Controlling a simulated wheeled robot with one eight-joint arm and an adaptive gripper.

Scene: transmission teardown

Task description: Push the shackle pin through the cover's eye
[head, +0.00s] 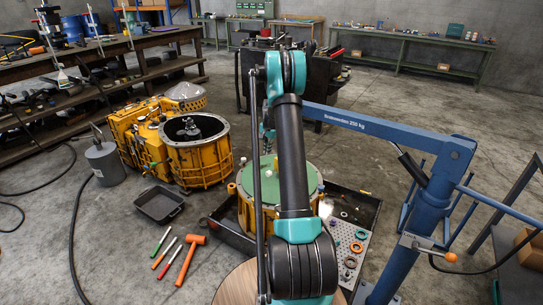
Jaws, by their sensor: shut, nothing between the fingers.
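A yellow round housing with a flat green top (254,181) stands in the middle, partly behind my arm. The green top may be the cover. Its eye and the shackle pin cannot be made out; my arm blocks much of that area. A dark chain or hook (267,131) hangs above the green top, just left of my arm. My gripper cannot be seen; my arm links fill the middle of the view.
A blue crane (437,190) stands at right, its boom passing behind my arm. A perforated tray (367,240) holds rings and small parts. An open yellow casing (213,160), an empty black tray (158,204) and an orange mallet (190,258) lie left.

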